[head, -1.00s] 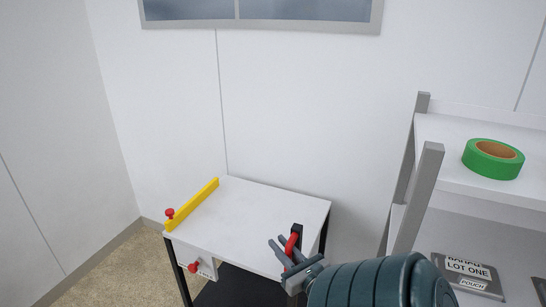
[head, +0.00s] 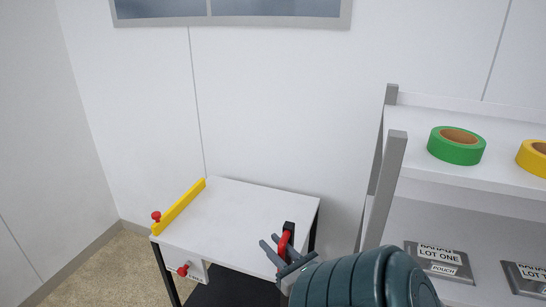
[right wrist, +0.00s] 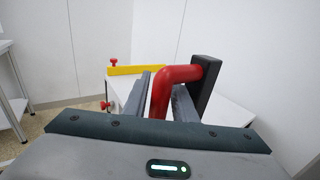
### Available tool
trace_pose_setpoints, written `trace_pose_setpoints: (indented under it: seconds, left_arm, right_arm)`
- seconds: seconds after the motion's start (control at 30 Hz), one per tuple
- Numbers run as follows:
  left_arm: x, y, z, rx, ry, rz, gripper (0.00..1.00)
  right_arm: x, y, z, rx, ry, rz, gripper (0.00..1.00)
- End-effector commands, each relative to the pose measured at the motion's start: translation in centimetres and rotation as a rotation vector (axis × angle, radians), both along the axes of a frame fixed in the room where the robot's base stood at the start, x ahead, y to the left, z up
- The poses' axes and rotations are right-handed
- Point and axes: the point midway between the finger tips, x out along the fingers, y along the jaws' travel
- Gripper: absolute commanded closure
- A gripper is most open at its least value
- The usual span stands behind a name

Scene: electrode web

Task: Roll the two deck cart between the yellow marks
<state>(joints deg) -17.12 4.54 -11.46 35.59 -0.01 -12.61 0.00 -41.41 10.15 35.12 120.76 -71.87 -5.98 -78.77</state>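The two deck cart (head: 235,210) has a white top, black legs and a dark lower deck (head: 232,290). It stands near the back wall and also shows in the right wrist view (right wrist: 222,116). Its red handle (head: 284,243) sits on a black block at the right end of the top. My right gripper (head: 275,252) is shut on the handle. In the right wrist view the red bar (right wrist: 162,88) is between the two grey fingers (right wrist: 161,100). My left gripper is not in view. I see no yellow marks on the floor.
A yellow bar (head: 179,206) with a red knob (head: 156,216) lies along the cart's left edge. A shelf (head: 395,160) at right holds green tape (head: 456,145), yellow tape (head: 535,157) and labelled trays (head: 440,262). Bare floor (head: 115,275) shows left of the cart.

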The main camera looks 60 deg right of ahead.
Motion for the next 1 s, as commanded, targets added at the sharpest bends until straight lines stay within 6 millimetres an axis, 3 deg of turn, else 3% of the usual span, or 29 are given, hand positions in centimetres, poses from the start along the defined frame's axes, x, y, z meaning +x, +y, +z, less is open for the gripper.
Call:
trace_pose_setpoints:
  seconds: [0.37, 0.87, 1.0]
  left_arm:
    - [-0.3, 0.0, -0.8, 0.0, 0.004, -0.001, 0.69]
    - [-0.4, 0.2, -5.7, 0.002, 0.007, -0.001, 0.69]
    - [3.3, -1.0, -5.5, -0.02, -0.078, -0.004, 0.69]
  right_arm:
    - [-1.2, 0.6, -0.2, 0.0, -0.001, -0.001, 0.75]
    - [-8.0, 4.4, -0.4, -0.001, 0.0, -0.002, 0.75]
    - [-8.8, 4.9, -0.3, 0.0, -0.001, -0.001, 0.75]
